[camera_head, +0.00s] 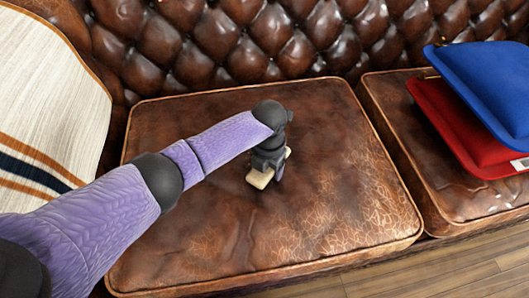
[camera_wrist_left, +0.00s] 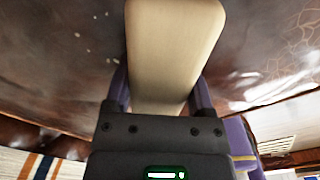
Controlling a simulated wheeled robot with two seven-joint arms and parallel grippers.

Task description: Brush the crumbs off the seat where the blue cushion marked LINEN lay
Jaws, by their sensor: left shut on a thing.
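My left gripper (camera_head: 266,168) is shut on a pale wooden block-like brush (camera_head: 258,180), low over the middle of the left brown leather seat (camera_head: 180,130). The brush (camera_wrist_left: 175,45) fills the centre of the left wrist view between the fingers; its bristles are not visible. Small pale crumbs (camera_wrist_left: 108,60) lie on the leather left of the brush in that view; I cannot make them out in the head view. The blue cushion (camera_head: 490,80) lies on a red cushion (camera_head: 455,125) on the right seat. No LINEN lettering is readable. My right gripper is out of view.
A cream striped pillow (camera_head: 45,100) leans at the left end. The tufted leather backrest (camera_head: 250,40) runs behind the seats. A gap separates the left seat from the right seat (camera_head: 395,95). Wooden floor (camera_head: 450,270) lies in front.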

